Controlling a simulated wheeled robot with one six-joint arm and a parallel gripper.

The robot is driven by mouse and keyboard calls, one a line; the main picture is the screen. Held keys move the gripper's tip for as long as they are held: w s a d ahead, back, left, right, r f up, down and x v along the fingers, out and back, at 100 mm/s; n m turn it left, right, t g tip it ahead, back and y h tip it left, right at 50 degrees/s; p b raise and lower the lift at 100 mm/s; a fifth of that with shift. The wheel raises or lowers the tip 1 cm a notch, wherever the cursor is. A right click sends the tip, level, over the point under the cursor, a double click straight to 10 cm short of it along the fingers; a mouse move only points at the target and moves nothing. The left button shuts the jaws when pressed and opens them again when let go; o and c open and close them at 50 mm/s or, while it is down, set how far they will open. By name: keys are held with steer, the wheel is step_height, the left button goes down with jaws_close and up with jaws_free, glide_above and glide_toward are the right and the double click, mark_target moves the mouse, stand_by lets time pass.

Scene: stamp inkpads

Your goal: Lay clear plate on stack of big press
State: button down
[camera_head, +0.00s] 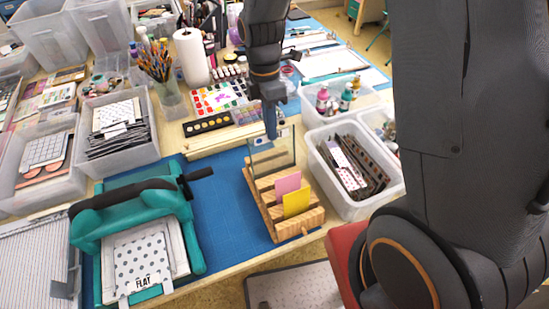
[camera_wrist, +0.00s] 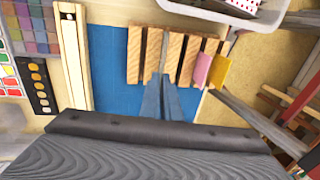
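The clear plate (camera_head: 286,152) stands upright in a slot of the wooden rack (camera_head: 291,228) on the blue mat. In the wrist view it shows nearly edge-on as a thin strip (camera_wrist: 165,48) across the rack (camera_wrist: 134,62). My gripper (camera_head: 271,135) points down at the plate's top edge, its narrow blue-grey fingers close together; they also show in the wrist view (camera_wrist: 164,88). They appear shut on the plate. The big press (camera_head: 199,246) is teal with a black handle, at the lower left. A stack with a dotted sheet (camera_head: 140,256) and a "FLAT" label lies on it.
A pink card (camera_head: 287,184) and a yellow card (camera_head: 297,202) stand in the rack's front. A bin of dark stamps (camera_head: 318,163) is close on the right. Blue mat (camera_head: 222,215) lies clear between press and rack. The press's side handle (camera_head: 199,174) sticks out toward the rack.

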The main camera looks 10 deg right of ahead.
step_height(320, 180, up, 7)
steer(key=w+p, duration=0.1)
steer(key=p, duration=0.4)
steer(key=shift+w+a+r, duration=0.15)
steer(key=shift+r, duration=0.05)
stand_by(0.3)
